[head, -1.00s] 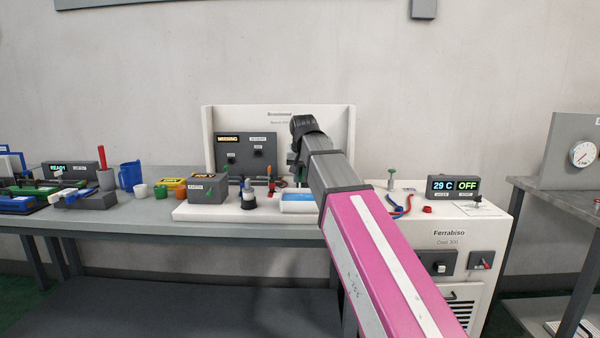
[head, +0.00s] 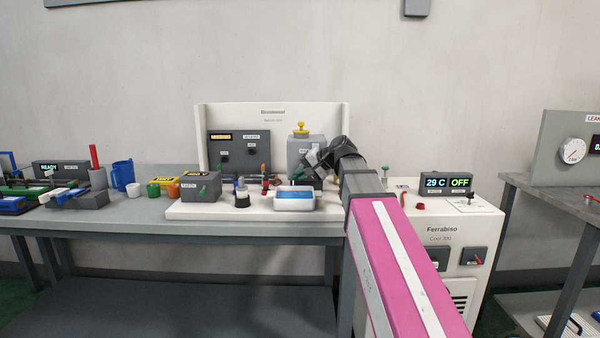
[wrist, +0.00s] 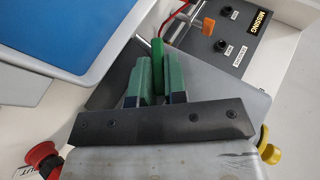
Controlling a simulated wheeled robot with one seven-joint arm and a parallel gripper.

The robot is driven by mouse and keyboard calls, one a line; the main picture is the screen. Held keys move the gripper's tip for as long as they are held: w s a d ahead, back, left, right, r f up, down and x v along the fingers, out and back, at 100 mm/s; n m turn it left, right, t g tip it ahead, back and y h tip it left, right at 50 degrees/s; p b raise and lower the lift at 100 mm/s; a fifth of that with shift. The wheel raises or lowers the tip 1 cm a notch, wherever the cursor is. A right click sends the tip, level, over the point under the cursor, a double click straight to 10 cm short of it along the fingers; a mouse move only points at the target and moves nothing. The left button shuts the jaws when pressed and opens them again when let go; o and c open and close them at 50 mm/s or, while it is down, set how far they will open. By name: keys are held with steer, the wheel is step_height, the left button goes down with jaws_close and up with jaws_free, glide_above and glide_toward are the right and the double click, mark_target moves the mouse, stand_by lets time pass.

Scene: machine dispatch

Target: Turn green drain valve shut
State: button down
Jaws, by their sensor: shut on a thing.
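The green drain valve handle (wrist: 157,51) shows as a bright green bar in the wrist view, between the two dark green finger pads of my gripper (wrist: 151,75). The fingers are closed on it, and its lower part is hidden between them. In the head view my gripper (head: 308,168) is low in front of the grey tank (head: 302,149) with the yellow cap (head: 301,128). The valve body cannot be made out there behind my wrist.
A blue-topped white tray (head: 294,198) lies just in front of my gripper. An orange lever (wrist: 208,27) and a dark control panel (wrist: 240,45) are close by. A red knob (wrist: 42,155) and the yellow cap (wrist: 270,153) flank my wrist. The white chiller (head: 455,215) stands at right.

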steer(key=shift+d+f+m+t+y, duration=0.15)
steer(key=shift+f+m+y, duration=0.05)
steer(key=shift+y, duration=0.45)
steer(key=shift+d+f+m+t+y, duration=0.1)
steer(key=shift+f+m+t+y, duration=0.1)
steer(key=shift+y, duration=0.45)
steer(key=c, duration=1.2)
jaws_free()
steer(key=shift+o, duration=0.2)
steer(key=v, duration=1)
steer(key=shift+s+d, duration=0.2)
steer(key=shift+d, duration=0.15)
